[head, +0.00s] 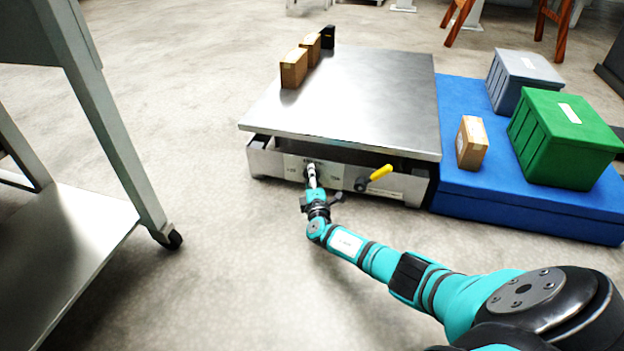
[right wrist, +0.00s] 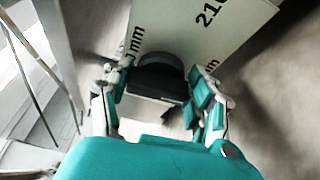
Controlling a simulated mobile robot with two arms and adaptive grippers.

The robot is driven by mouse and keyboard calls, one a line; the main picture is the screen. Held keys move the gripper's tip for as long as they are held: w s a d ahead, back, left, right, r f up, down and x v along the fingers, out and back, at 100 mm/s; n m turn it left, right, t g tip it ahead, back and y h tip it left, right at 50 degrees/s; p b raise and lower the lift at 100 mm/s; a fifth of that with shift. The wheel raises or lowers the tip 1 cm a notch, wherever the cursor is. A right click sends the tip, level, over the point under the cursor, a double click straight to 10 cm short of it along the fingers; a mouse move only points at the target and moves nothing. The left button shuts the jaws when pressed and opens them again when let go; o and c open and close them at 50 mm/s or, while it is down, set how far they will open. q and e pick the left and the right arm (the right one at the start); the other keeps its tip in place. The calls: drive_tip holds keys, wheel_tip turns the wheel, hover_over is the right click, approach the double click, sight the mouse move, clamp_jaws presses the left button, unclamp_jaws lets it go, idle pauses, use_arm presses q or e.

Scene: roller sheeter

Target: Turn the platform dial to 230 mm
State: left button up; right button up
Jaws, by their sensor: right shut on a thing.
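The platform (head: 355,100) is a low metal unit with a flat steel top. Its front panel (head: 285,165) carries the dial, which my gripper hides in the head view. In the right wrist view the dial (right wrist: 162,72) is a dark round knob in front of a pale panel (right wrist: 200,38) with black print; "210" and "mm" can be partly read. The pointer setting cannot be read. My right gripper (head: 311,172) is at the front panel; in its wrist view its fingers (right wrist: 160,90) sit on both sides of the dial, shut on it. My left gripper is out of view.
Small boxes (head: 294,68) stand on the platform's back left. A blue base (head: 480,205) at right bears a green crate (head: 565,140), a grey crate and a carton. A wheeled metal table (head: 75,240) stands at left.

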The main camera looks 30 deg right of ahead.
drive_tip(key=shift+f+m, duration=0.1)
drive_tip(key=shift+m, duration=0.3)
idle(0.3)
drive_tip(key=o, duration=1.2)
drive_tip(key=shift+s, duration=0.15)
drive_tip(key=v, duration=1.1)
drive_tip(key=shift+s+a+f, duration=0.2)
drive_tip(key=shift+s+f, duration=0.05)
drive_tip(key=shift+s, duration=0.1)
